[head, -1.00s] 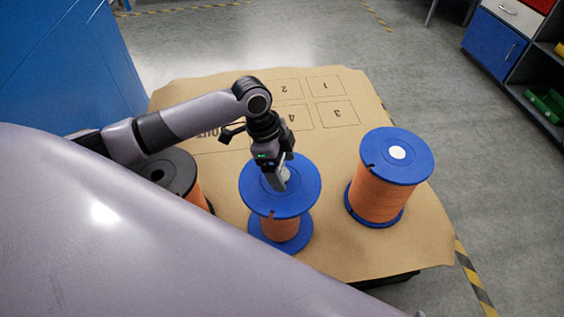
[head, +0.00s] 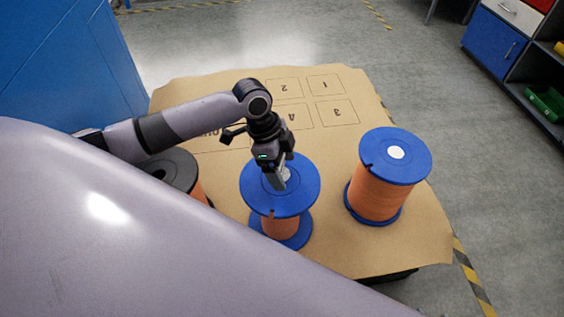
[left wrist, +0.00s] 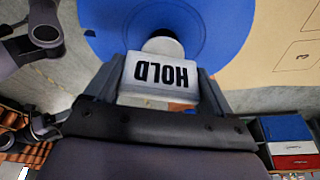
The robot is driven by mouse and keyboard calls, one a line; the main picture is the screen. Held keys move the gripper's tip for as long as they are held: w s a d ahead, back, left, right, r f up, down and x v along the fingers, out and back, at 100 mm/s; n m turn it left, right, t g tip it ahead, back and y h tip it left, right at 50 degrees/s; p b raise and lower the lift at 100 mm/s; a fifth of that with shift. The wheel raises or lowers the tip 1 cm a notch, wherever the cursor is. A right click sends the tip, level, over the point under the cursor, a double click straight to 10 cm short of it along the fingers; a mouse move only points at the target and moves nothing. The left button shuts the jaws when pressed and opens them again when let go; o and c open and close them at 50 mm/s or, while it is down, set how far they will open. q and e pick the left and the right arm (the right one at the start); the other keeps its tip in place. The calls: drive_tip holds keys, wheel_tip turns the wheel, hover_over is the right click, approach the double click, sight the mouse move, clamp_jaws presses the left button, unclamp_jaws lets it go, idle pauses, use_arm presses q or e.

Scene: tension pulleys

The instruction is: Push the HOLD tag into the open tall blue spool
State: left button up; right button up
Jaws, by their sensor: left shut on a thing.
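The white HOLD tag (left wrist: 160,76), its lettering upside down, sits between the fingers of my left gripper (left wrist: 160,84) in the left wrist view. A pale round part shows just beyond it against a blue flange. In the head view my left gripper (head: 280,184) points down at the centre of the middle blue spool (head: 255,200), shut on the tag (head: 285,175). The spool stands upright with orange winding. The gripper hides its centre, so I cannot tell how deep the tag is in it. My right gripper is not in view.
A second blue spool (head: 392,173) with a white disc at its centre stands to the right. A dark spool (head: 178,167) stands to the left, partly hidden by my arm. The tan board (head: 335,245) has numbered outlines at its far side.

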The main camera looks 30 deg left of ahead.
use_arm(q)
drive_tip(key=shift+f, duration=0.15)
drive_tip(key=shift+f+b, duration=0.5)
drive_tip(key=shift+f, duration=0.5)
drive_tip(key=shift+f, duration=0.1)
idle(0.5)
drive_tip(key=o, duration=0.9)
drive_tip(key=shift+c, duration=0.2)
drive_tip(key=p+v, duration=0.1)
drive_tip(key=v, duration=0.5)
drive_tip(key=shift+f, duration=0.1)
drive_tip(key=shift+s+a+r, duration=0.1)
drive_tip(key=shift+a+r, duration=0.1)
drive_tip(key=shift+r, duration=0.4)
